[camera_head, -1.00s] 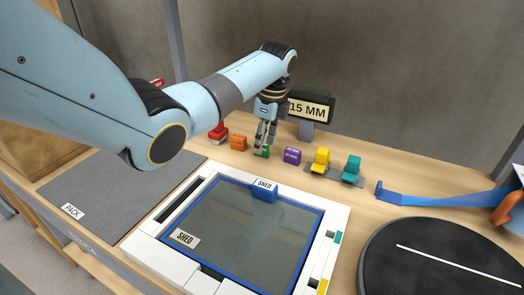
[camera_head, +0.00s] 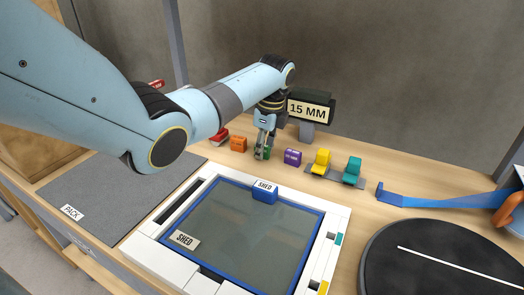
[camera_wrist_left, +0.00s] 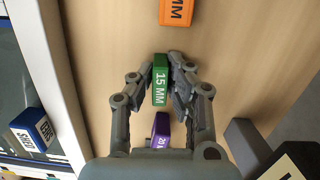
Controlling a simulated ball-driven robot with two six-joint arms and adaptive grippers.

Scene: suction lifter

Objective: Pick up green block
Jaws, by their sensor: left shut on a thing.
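The green block (camera_wrist_left: 161,79), marked 15 MM, stands on the wooden table. My left gripper (camera_wrist_left: 163,82) is shut on it, with one finger on each side. In the head view the green block (camera_head: 265,153) is mostly hidden behind the fingers of my left gripper (camera_head: 262,154). An orange block (camera_head: 239,144) stands to its left and a purple block (camera_head: 292,157) to its right. My right gripper is not in view.
A sign reading 15 MM (camera_head: 310,109) stands behind. Yellow (camera_head: 321,160) and teal (camera_head: 352,169) pieces sit on a grey strip at right. A white-framed tray (camera_head: 335,222) lies in front, beside a grey PACK mat (camera_head: 110,200) and a black disc (camera_head: 440,270).

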